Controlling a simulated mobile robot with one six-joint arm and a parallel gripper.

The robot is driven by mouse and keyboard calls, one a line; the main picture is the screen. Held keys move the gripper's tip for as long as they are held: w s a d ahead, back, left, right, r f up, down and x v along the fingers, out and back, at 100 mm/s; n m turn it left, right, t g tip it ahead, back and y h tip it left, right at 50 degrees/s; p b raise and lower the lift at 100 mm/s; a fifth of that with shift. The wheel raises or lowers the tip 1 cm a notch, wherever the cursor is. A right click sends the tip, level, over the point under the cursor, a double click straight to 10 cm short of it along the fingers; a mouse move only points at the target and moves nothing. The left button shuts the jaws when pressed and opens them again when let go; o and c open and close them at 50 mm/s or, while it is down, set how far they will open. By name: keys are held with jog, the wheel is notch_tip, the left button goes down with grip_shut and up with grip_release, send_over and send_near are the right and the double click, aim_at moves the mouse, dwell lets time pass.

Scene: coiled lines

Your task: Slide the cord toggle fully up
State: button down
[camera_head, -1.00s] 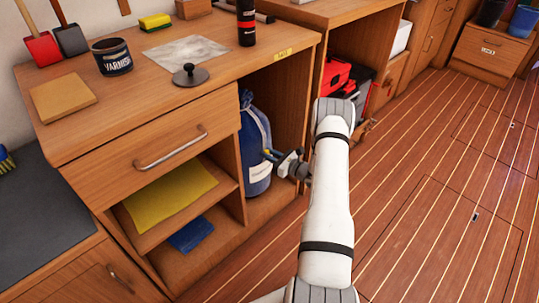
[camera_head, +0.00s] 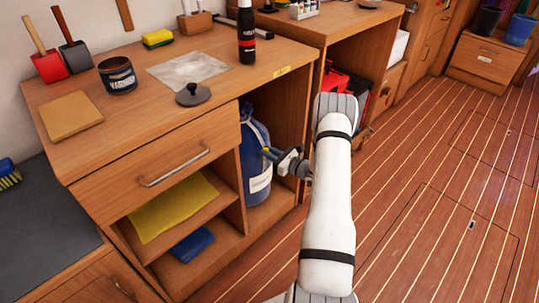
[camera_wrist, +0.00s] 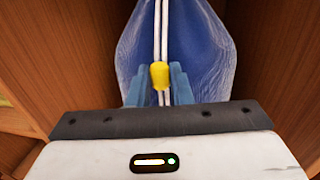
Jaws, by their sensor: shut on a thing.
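The yellow cord toggle (camera_wrist: 159,75) sits on two white cords (camera_wrist: 164,30) in the wrist view. The cords run over the front of a blue drawstring bag (camera_wrist: 200,50), which also stands in the open cupboard in the head view (camera_head: 257,180). My gripper (camera_wrist: 158,82) has one blue finger on each side of the toggle and is shut on it. In the head view my gripper (camera_head: 270,154) is at the front of the bag, and the toggle is too small to make out there.
Wooden cupboard walls (camera_wrist: 275,50) stand close on both sides of the bag. A drawer with a metal handle (camera_head: 175,165) and a shelf with a yellow cloth (camera_head: 175,207) are to the left. The floor (camera_head: 430,190) at right is clear.

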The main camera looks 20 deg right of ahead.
jog(key=c, duration=1.3)
grip_release()
jog(key=p+v, duration=0.1)
jog(key=v, duration=0.6)
jog(key=shift+s+d+p, duration=0.2)
jog(key=shift+s+p, duration=0.1)
jog(key=shift+s, duration=0.05)
